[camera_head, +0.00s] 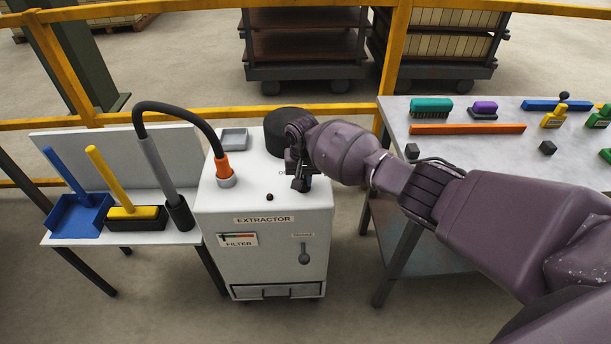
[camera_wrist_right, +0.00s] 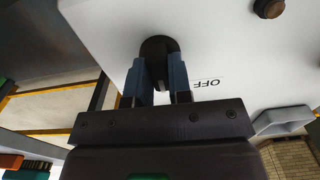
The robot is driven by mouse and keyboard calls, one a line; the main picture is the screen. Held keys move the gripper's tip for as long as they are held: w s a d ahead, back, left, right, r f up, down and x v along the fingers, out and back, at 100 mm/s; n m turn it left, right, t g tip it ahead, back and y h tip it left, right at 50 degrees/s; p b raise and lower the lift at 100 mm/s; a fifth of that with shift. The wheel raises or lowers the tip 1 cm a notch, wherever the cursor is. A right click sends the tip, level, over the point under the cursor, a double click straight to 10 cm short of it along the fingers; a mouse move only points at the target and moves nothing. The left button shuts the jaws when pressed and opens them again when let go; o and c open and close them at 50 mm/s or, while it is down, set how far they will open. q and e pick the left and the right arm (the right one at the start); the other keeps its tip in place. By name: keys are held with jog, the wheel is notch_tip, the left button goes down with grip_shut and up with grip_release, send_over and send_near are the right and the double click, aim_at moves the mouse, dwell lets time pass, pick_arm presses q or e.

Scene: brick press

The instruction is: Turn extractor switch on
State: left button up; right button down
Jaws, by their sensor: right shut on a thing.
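The extractor (camera_head: 262,240) is a white cabinet labelled EXTRACTOR, with a filter gauge on its front. My right gripper (camera_head: 300,184) is over the right part of its top. In the right wrist view my right gripper (camera_wrist_right: 160,95) has its two fingers shut on a black round switch knob (camera_wrist_right: 158,48). An OFF label (camera_wrist_right: 206,84) shows next to the knob on the white surface. In the head view the knob is hidden behind the gripper. My left gripper is not in view.
A hose with an orange cuff (camera_head: 223,166), a grey tray (camera_head: 234,139) and a black cylinder (camera_head: 283,122) are on the extractor top. A side shelf (camera_head: 70,240) holds brushes and a dustpan. A tool table (camera_head: 470,147) stands right.

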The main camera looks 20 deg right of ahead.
jog(key=m+p, duration=0.2)
jog(key=m, duration=0.1)
jog(key=shift+r+m, duration=0.1)
jog(key=shift+m, duration=0.3)
jog(key=shift+m+p, duration=0.45)
jog(key=shift+m, duration=1.35)
jog(key=shift+f+m+p, duration=0.2)
jog(key=shift+m+p, duration=0.2)
jog(key=shift+m, duration=0.4)
jog(key=c, duration=1)
grip_release()
jog(key=shift+c, duration=0.2)
jog(key=shift+r, duration=0.15)
